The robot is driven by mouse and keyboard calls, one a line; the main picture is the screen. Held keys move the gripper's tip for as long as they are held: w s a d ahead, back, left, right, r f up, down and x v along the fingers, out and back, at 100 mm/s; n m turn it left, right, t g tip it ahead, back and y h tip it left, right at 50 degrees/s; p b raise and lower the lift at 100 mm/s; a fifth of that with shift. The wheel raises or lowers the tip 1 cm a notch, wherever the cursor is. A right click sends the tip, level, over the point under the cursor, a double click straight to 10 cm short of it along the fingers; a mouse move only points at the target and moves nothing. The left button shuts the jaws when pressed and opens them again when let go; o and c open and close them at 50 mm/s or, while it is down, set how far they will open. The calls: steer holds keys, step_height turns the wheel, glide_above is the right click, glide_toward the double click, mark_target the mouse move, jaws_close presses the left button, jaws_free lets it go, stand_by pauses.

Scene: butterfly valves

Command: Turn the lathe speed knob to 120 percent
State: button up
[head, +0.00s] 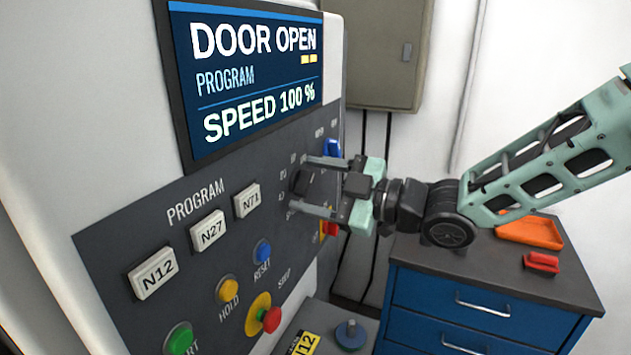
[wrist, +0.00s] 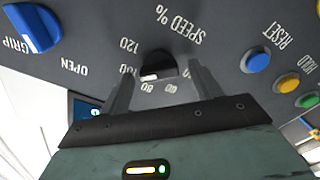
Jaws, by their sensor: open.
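The speed knob (head: 302,180) is black and round and sits on the lathe's grey panel. In the wrist view the knob (wrist: 158,63) has a white pointer mark beside the 100 on its printed scale, with 120 to one side and 80 and 60 to the other. The screen (head: 255,75) reads DOOR OPEN and SPEED 100 %. My gripper (head: 300,184) is open, facing the panel, with one finger on each side of the knob.
Program buttons (head: 208,230), a blue reset button (head: 263,250), a yellow hold button (head: 228,289) and a red stop button (head: 270,318) lie left of the knob. A blue grip knob (wrist: 32,28) is on its other side. A blue drawer cabinet (head: 480,300) stands below my arm.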

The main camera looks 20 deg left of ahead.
steer(key=c, duration=1)
steer(key=m+p, duration=0.1)
steer(key=m, duration=0.4)
steer(key=shift+w+m, duration=0.1)
steer(key=shift+m, duration=0.2)
steer(key=shift+m+p, duration=0.7)
steer(key=shift+m, duration=1.4)
steer(key=o, duration=1)
